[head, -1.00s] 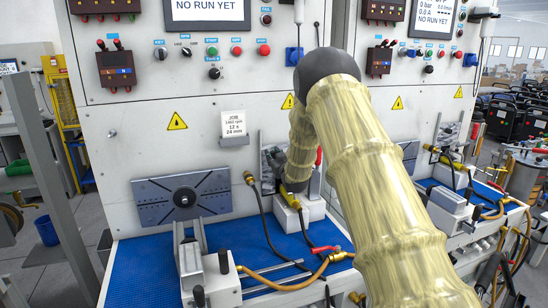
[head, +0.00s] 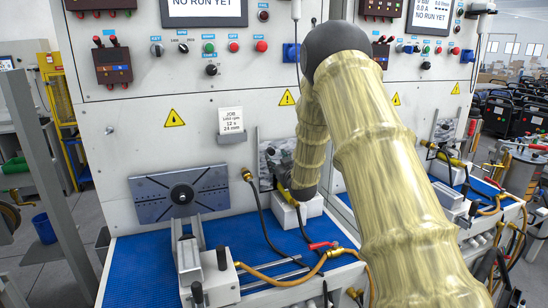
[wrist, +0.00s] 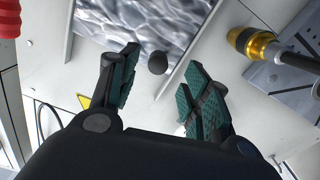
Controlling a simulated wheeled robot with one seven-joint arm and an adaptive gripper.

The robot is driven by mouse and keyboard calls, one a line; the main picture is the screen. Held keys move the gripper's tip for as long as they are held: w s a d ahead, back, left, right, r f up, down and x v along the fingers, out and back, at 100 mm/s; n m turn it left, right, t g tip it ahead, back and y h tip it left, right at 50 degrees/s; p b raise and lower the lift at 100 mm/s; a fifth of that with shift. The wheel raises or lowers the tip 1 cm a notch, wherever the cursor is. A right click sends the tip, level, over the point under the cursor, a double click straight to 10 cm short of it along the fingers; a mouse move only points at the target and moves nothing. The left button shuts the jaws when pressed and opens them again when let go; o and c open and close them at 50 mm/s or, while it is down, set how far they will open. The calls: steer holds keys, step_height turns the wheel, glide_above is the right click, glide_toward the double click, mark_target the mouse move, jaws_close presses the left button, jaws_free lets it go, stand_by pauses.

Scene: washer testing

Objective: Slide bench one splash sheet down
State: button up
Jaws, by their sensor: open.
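The bench one splash sheet is a grey, mottled panel (head: 268,165) between upright rails on the left bench's back wall, partly hidden by my arm. In the wrist view the sheet (wrist: 150,22) fills the top middle, with a small dark round knob (wrist: 157,62) by its edge. My gripper (wrist: 160,68) is open and empty. Its two green-padded fingers stand on either side of the knob, apart from it as far as I can see. In the head view my arm hides most of the gripper.
A slotted grey plate (head: 180,194) is on the wall to the left of the sheet. A brass hose fitting (head: 247,175) sits between them. A white block (head: 288,213) stands on the blue mat (head: 140,265) below the sheet. A job card (head: 231,120) is above.

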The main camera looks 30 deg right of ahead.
steer(key=shift+v, duration=2.35)
steer(key=shift+d+f, duration=0.1)
